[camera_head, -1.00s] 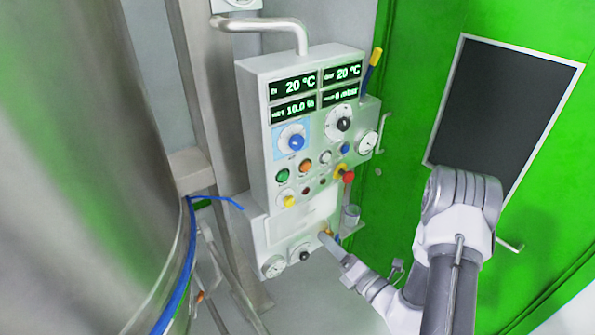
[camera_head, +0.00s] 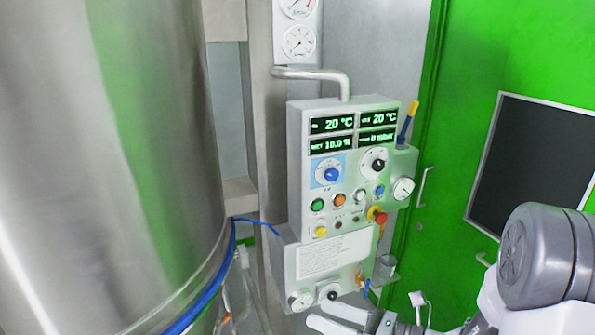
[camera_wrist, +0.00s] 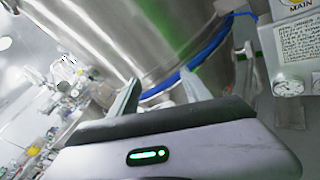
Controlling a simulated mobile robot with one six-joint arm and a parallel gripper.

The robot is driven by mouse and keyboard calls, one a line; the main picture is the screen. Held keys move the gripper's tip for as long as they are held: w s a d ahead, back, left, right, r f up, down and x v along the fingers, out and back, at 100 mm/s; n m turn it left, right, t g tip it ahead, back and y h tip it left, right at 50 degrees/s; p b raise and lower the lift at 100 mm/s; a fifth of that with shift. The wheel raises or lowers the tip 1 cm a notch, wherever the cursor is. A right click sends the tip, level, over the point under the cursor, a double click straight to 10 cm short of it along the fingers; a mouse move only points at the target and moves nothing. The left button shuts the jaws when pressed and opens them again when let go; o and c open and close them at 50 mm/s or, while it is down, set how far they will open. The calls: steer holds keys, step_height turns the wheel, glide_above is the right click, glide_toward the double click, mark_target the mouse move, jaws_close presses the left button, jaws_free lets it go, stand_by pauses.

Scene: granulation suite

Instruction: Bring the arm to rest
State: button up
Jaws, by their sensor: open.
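My arm shows at the lower right of the head view, bent at a large grey joint. My gripper (camera_head: 328,316) is at the bottom edge of that view, in front of the lower part of the control panel (camera_head: 299,150). In the wrist view my gripper (camera_wrist: 160,82) has its two fingers spread apart with nothing between them. They point toward the steel vessel (camera_wrist: 150,40) and its blue band. Whether a finger touches the panel cannot be told.
The large steel vessel (camera_head: 110,150) fills the left. A green door (camera_head: 480,60) with a dark window (camera_head: 530,165) is at the right. The panel carries knobs, buttons and a red stop button (camera_head: 380,218). A cup (camera_head: 384,268) hangs at its lower right side.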

steer(key=s+a+f+n+g+h+b, duration=0.2)
steer(key=s+n+g+h+b, duration=0.2)
steer(key=s+n, duration=0.45)
steer(key=s+a+f+n+g+h+b, duration=0.1)
steer(key=s+f+n+g+h+b, duration=0.25)
steer(key=s+n, duration=0.5)
steer(key=d+r+n+t+h+b, duration=0.2)
steer(key=d+n+t+h+b, duration=0.1)
steer(key=d+n+t+h, duration=0.2)
steer(key=shift+s+d+r+n+h, duration=0.25)
steer(key=shift+s+d+n+h, duration=0.1)
steer(key=shift+d+n, duration=0.7)
steer(key=shift+a+t, duration=0.1)
steer(key=shift+t, duration=0.15)
